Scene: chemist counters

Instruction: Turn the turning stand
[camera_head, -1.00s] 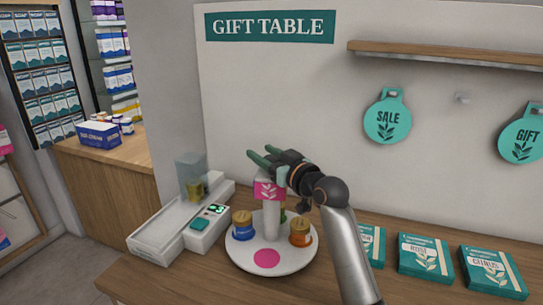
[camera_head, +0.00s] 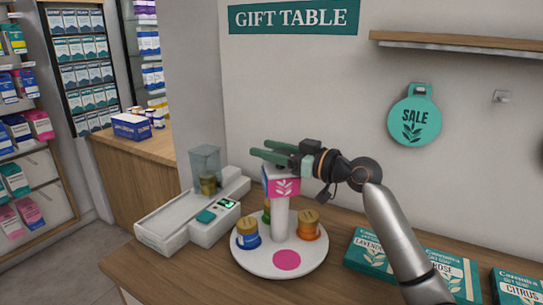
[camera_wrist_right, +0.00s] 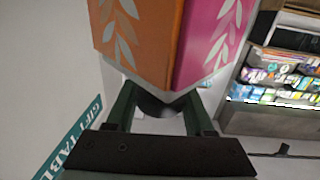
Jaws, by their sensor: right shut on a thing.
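The turning stand is a white round plate (camera_head: 250,262) with a white post and a printed block (camera_head: 284,188) on top. A pink spot (camera_head: 286,260) faces the front of the plate. A blue jar (camera_head: 249,240) stands at its left, an orange jar (camera_head: 308,232) at its right, and another jar, partly hidden, behind. My right gripper (camera_head: 272,154) is at the top of the block, its dark green fingers pointing left. In the right wrist view, the block's orange face (camera_wrist_right: 140,35) and pink face (camera_wrist_right: 208,40) are close above the fingers. My left gripper is not in view.
A white device with a small display (camera_head: 228,204) stands left of the plate. Teal soap boxes (camera_head: 372,254) lie to the right, partly behind my right arm.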

